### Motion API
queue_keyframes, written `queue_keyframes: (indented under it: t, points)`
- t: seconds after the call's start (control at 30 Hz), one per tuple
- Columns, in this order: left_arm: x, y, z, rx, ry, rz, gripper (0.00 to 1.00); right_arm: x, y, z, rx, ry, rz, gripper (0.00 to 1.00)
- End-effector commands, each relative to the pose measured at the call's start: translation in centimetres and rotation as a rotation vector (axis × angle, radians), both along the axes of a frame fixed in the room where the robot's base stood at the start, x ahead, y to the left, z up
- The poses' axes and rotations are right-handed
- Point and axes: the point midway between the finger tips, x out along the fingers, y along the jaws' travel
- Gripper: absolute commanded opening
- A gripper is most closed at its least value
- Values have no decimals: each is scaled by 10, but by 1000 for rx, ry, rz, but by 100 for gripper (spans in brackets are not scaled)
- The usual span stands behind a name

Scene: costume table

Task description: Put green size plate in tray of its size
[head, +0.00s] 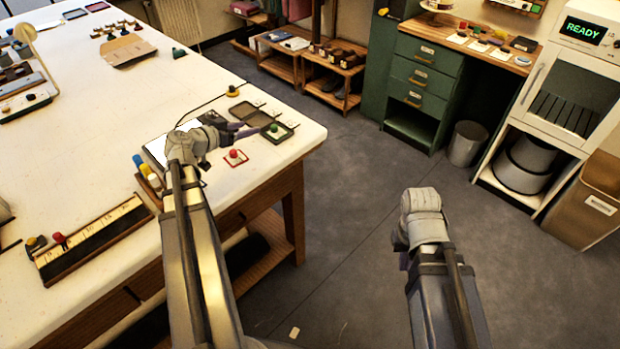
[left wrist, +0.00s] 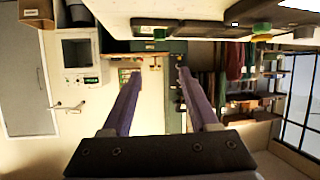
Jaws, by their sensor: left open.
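A green knob (head: 274,127) stands over a dark-rimmed tray (head: 290,133) near the table's right corner. Whether a plate lies under the knob is too small to tell. A second dark tray (head: 247,111) lies just behind it. My left gripper (head: 246,128) is open and empty, its purple fingers pointing right, beside the near tray's left side. In the left wrist view its fingers (left wrist: 158,72) are apart with nothing between them, and a green knob (left wrist: 262,28) shows at the tabletop edge, outside the fingers. My right gripper's wrist (head: 422,215) is over the floor; its fingers are mostly hidden.
A red knob (head: 234,154) stands in a red outline left of the near tray. A ruler board (head: 95,238) lies at front left. A dark green piece (head: 179,53) is near the far edge.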

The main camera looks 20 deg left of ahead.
Motion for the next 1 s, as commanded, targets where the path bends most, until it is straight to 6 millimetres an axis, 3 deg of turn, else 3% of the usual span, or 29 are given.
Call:
queue_keyframes:
  t: [0.07,0.17,0.37,0.5,0.6,0.8,1.0]
  points:
    - [1,-6,-2,-3,10,-10,60,0,0,0,0,0,0,0]
    - [7,-39,-12,-19,65,-62,60,0,0,0,0,0,0,0]
    - [4,-171,-57,-52,350,-246,60,0,0,0,0,0,0,0]
    - [-22,-254,-88,-22,588,-326,60,0,0,0,0,0,0,0]
    - [-48,-300,-107,31,749,-346,60,0,0,0,0,0,0,0]
    - [-107,-364,-130,202,1010,-294,60,0,0,0,0,0,0,0]
    - [-149,-389,-136,370,1131,-177,60,0,0,0,0,0,0,0]
